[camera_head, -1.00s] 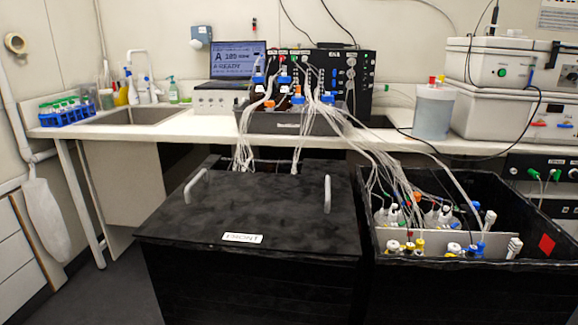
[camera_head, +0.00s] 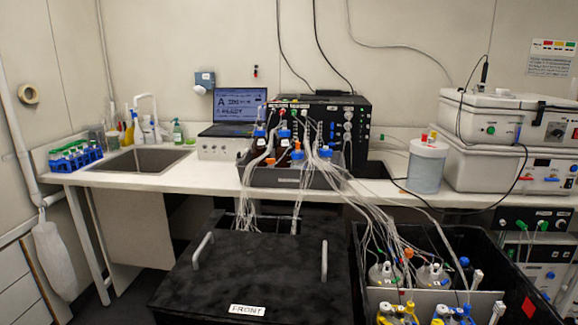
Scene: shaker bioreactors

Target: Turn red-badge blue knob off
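A red badge (camera_head: 528,307) sits on the right wall of the open black bin (camera_head: 541,297) at the lower right. Inside that bin are blue-topped parts, one standing upright (camera_head: 465,264) and others near the bottom edge, among bottles and yellow caps. Small blue and red controls (camera_head: 551,179) show on the lower white instrument at the right. Neither gripper is in view.
A black lidded box (camera_head: 255,270) marked FRONT, with two handles, stands left of the bin. White tubes (camera_head: 375,213) run from the black control unit (camera_head: 362,130) into the bin. The white bench (camera_head: 205,180) holds a laptop (camera_head: 240,108) and a white-grey canister (camera_head: 427,165).

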